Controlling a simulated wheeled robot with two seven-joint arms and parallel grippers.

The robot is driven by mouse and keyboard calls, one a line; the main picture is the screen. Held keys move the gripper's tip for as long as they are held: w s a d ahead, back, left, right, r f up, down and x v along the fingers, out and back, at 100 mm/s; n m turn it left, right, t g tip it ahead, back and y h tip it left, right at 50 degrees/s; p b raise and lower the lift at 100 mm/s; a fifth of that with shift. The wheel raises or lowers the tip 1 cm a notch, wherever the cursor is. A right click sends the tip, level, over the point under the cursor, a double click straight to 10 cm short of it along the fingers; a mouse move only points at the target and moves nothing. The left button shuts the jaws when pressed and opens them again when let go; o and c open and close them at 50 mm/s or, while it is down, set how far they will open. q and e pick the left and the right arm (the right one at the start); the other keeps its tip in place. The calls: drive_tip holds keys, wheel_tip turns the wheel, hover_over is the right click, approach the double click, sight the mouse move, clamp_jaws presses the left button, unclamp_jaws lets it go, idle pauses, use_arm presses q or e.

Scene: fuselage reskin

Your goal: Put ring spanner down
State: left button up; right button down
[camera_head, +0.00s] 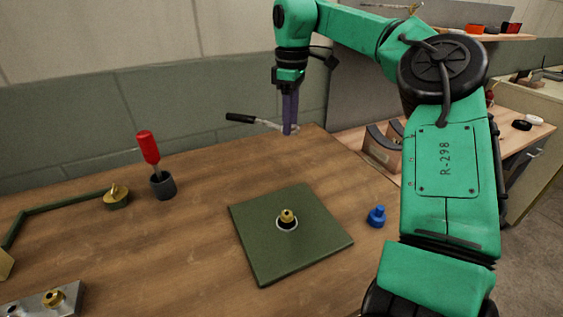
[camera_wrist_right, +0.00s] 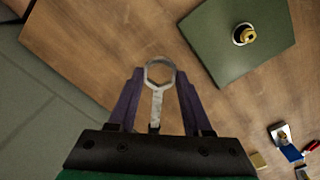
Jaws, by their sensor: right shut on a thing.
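My right gripper (camera_head: 289,130), with purple fingers, points down near the far edge of the table. It is shut on the ring spanner (camera_head: 262,122), which has a black handle and a bright metal shaft. In the head view the handle points left from the fingers. In the right wrist view the spanner's ring end (camera_wrist_right: 160,60) shows between the fingertips of the gripper (camera_wrist_right: 160,78). I cannot tell the height of the spanner above the wooden table (camera_head: 190,232). My left gripper is not in view.
A green plate (camera_head: 260,250) with a brass fitting (camera_head: 287,217) lies mid-table. A blue part (camera_head: 376,216) is right of it. A red-handled tool (camera_head: 149,148) stands in a dark cup (camera_head: 162,188). A metal block (camera_head: 40,304) is front left. Bare wood lies between cup and plate.

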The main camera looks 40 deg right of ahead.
sight(289, 174)
wheel_tip(289, 174, down, 13)
drive_tip(key=shift+w+f, duration=0.15)
drive_tip(key=c, duration=0.8)
unclamp_jaws()
drive_tip(key=shift+f+b, duration=0.1)
drive_tip(key=shift+b, duration=0.2)
drive_tip(key=o, duration=0.5)
wheel_tip(289, 174, up, 12)
drive_tip(key=shift+r+p, duration=0.2)
drive_tip(key=shift+p, duration=0.3)
